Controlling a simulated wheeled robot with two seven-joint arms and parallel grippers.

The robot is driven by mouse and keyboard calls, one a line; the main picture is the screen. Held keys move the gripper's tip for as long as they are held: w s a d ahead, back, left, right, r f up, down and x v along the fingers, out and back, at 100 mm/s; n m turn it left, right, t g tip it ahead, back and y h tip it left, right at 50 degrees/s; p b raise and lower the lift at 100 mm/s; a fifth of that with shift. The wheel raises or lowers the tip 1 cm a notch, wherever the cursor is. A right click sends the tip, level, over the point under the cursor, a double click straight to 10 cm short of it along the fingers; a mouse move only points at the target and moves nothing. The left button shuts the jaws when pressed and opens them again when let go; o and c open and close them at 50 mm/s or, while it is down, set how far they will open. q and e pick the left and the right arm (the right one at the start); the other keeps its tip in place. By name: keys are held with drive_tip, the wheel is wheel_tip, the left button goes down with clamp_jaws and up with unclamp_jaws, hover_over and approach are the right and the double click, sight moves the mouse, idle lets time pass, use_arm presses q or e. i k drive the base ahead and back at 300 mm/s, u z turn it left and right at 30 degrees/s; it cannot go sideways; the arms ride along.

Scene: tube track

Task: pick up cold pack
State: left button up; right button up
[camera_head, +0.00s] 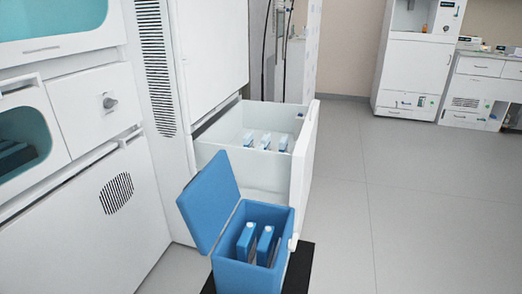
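Two blue cold packs with white caps stand upright side by side in an open blue cooler box (248,278). The left cold pack (245,241) and the right cold pack (265,245) both show their upper parts; the box wall hides their lower parts. Several similar blue and white items, perhaps cold packs, show their tops in the open white drawer (243,168) behind the box; one of these items (265,140) is in the middle of the row. Neither of my grippers is in view.
The cooler's lid (209,200) stands open to the left. The box rests on a black mat (298,268) close to the drawer front. White cabinets (100,225) fill the left side. Grey floor (430,200) to the right is clear.

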sight(265, 247)
drive_tip(key=k, duration=0.5)
drive_tip(key=z, duration=1.45)
drive_tip(key=i, duration=2.25)
drive_tip(key=u, duration=2.95)
drive_tip(key=i, duration=0.15)
drive_tip(key=u, duration=0.5)
